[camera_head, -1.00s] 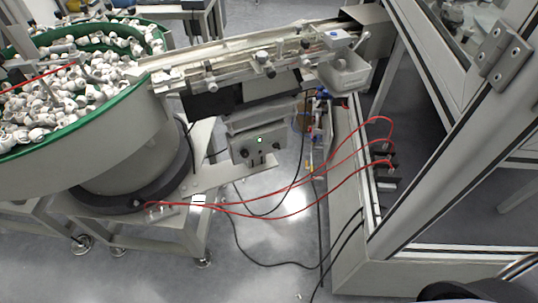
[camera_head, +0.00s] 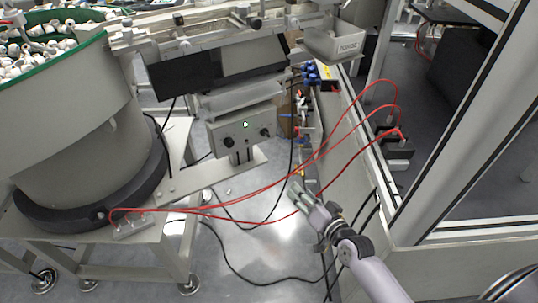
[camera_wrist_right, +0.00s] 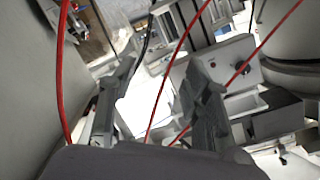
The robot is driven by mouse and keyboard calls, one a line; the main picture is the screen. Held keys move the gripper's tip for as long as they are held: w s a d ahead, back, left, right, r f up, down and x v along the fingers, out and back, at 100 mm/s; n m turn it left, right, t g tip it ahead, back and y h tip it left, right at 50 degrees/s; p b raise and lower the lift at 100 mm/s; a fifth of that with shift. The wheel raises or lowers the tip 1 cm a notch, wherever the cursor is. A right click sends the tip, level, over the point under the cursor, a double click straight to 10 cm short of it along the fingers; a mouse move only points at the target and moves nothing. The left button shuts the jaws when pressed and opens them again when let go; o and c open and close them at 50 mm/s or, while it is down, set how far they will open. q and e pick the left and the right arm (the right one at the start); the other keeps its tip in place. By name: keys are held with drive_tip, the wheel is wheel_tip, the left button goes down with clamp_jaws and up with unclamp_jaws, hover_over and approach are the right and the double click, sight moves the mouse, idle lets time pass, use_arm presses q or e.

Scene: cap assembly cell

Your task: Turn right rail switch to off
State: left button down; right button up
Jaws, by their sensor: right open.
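The grey control box (camera_head: 240,130) hangs below the feeder rail in the head view. In the right wrist view, my open fingers (camera_wrist_right: 155,108) show with a grey box with a knob (camera_wrist_right: 243,67) beyond the right finger. My left gripper is out of view.
Red tubes (camera_head: 330,150) arch close to my right gripper and cross the wrist view. The bowl feeder (camera_head: 75,130) stands at left, a white bin (camera_head: 338,43) above right. A machine frame (camera_head: 430,130) bounds the right side. Black cables (camera_head: 265,285) lie on the floor.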

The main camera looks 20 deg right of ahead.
wheel_tip(320, 180, up, 8)
drive_tip(key=a+t+y+b, duration=0.1)
drive_tip(key=t+b, duration=0.1)
drive_tip(key=t, duration=0.1)
approach(268, 135)
drive_tip(key=w, duration=0.2)
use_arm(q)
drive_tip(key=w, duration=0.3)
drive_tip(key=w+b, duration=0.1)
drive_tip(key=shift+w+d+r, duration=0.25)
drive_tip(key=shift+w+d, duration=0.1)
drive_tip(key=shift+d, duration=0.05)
use_arm(e)
drive_tip(key=shift+m, duration=0.4)
drive_tip(key=w, duration=0.2)
drive_tip(key=w+a, duration=0.1)
drive_tip(key=w, duration=0.1)
drive_tip(key=w+a, duration=0.1)
drive_tip(key=w, duration=0.2)
drive_tip(key=shift+r, duration=0.2)
drive_tip(key=shift+c, duration=0.2)
clamp_jaws()
